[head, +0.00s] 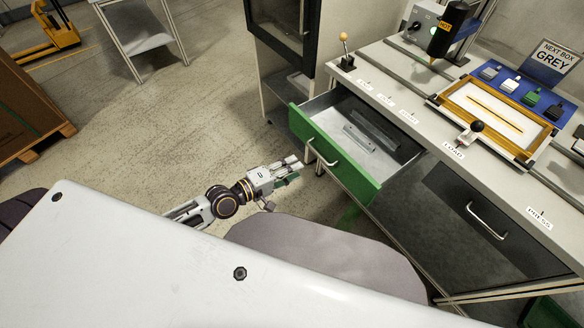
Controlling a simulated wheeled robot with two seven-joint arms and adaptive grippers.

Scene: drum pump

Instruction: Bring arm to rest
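My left arm comes in from the lower left, past the edge of my white body panel. Its gripper (291,170) is over the floor, left of the open drawer and apart from its handle. The fingers look spread, with nothing clearly between them; dark green parts show beside them. The green-fronted drawer (335,155) is pulled out from the bench, and its pale handle (321,153) is free. Grey metal pieces (372,131) lie inside the drawer. My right arm and gripper are not in view.
The bench (400,95) carries a joystick (344,48), a wooden-framed tray (492,112), coloured blocks on a blue mat and a sign reading NEXT BOX GREY (556,60). A dark drawer (486,220) is shut. Open floor (160,130) lies to the left.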

